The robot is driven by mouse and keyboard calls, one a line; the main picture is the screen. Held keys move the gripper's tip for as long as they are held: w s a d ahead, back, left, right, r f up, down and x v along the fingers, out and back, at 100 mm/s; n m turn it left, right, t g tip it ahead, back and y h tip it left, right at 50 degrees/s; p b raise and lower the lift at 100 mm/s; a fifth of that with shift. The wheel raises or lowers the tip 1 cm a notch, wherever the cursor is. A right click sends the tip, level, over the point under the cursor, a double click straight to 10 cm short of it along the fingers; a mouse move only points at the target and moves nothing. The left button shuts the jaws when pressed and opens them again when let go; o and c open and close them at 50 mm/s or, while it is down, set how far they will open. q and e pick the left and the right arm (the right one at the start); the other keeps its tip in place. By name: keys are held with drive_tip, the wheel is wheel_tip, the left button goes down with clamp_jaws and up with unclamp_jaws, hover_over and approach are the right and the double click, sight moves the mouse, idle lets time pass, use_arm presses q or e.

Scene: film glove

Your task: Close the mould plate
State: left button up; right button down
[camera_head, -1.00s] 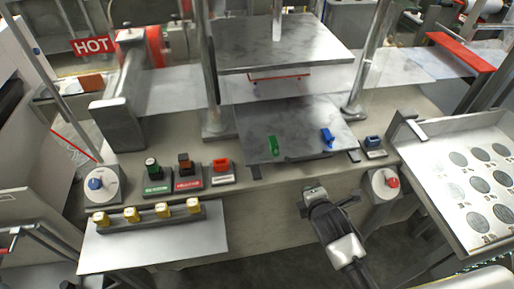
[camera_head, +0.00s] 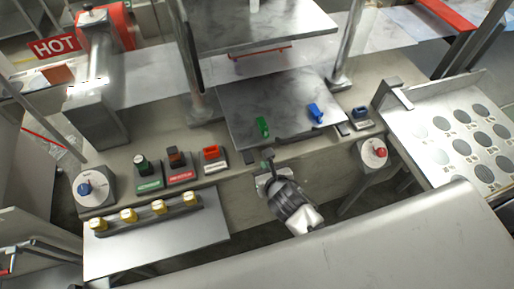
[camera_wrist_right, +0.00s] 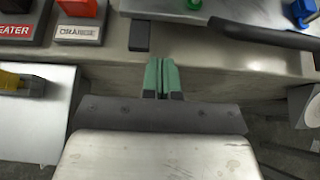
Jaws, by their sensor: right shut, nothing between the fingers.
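A grey lower plate (camera_head: 290,88) lies flat on the machine bench between two metal columns, with a small green piece (camera_head: 262,127) and a small blue piece (camera_head: 315,113) at its front. A dark bar handle (camera_wrist_right: 265,35) runs along its front edge. A second grey plate (camera_head: 260,25) is held above and behind it, with a gap between. I cannot tell which is called the mould plate. My right gripper (camera_head: 268,157) is just in front of the lower plate's edge. In the right wrist view its green fingers (camera_wrist_right: 163,78) are together, empty, left of the handle and apart from it.
Several yellow knobs (camera_head: 158,207) line a rail below. A blue knob (camera_head: 84,189) and a red knob (camera_head: 380,152) flank the bench. A tray with dark discs (camera_head: 461,144) is at right.

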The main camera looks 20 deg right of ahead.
sight(255, 146)
drive_tip(key=w, duration=0.2)
drive_tip(key=w+f+p, duration=0.1)
drive_tip(key=w, duration=0.2)
drive_tip(key=w+f, duration=0.1)
drive_tip(key=w, duration=0.1)
drive_tip(key=shift+w+a, duration=0.15)
drive_tip(key=shift+w, duration=0.2)
